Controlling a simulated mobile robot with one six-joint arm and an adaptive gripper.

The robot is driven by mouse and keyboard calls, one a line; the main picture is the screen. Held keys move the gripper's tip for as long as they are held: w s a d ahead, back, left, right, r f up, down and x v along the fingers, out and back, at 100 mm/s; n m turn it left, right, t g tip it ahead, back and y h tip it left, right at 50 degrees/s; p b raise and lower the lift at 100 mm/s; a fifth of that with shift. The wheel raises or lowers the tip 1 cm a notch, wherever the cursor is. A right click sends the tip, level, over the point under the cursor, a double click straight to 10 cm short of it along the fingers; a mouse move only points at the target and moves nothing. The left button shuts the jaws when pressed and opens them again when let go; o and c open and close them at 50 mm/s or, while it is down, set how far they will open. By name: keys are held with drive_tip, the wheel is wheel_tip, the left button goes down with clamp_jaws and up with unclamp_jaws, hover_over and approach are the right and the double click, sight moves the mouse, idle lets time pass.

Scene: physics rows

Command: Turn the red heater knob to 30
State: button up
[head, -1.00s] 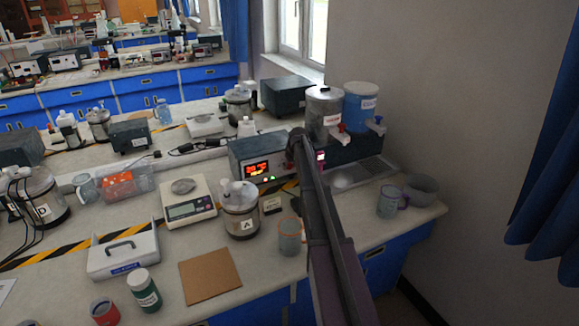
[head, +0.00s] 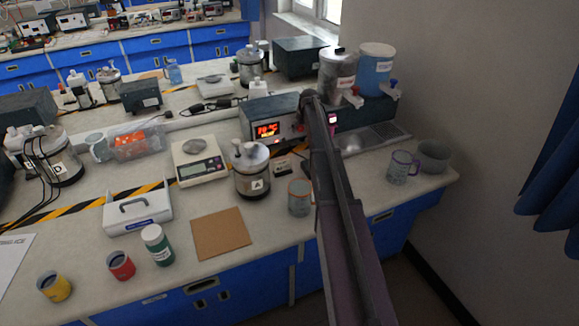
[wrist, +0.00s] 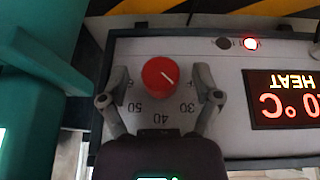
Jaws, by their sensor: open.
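The red heater knob (wrist: 160,77) is a round dial on the light front panel of the heater, seen upside down in the wrist view. A short slanted white line marks its face; I cannot tell exactly which number it points to. The numbers 50, 40 and 30 are printed around it. My gripper (wrist: 162,73) is open, one finger at each side of the knob, with gaps visible between them and it. In the head view, the heater (head: 268,128) stands on the bench, and my arm hides the knob.
The wrist view shows a red-lit display (wrist: 290,100) with HEAT and °C, partly cut off, and a lit red lamp (wrist: 250,43). A teal object (wrist: 40,90) fills the left. In the head view, jar A (head: 252,172) and a mug (head: 300,197) stand near my arm.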

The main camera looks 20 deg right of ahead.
drive_tip(key=shift+a, duration=0.1)
drive_tip(key=shift+a+f+n+h+b, duration=0.1)
drive_tip(key=shift+n+h+b, duration=0.15)
drive_tip(key=shift+h+b, duration=0.6)
drive_tip(key=shift+a+f+n+h+b, duration=0.1)
drive_tip(key=shift+n+h+b, duration=0.15)
drive_tip(key=shift+h, duration=1.2)
drive_tip(key=shift+n+t+h+b, duration=0.4)
drive_tip(key=shift+h+b, duration=0.9)
drive_tip(key=shift+h, duration=0.2)
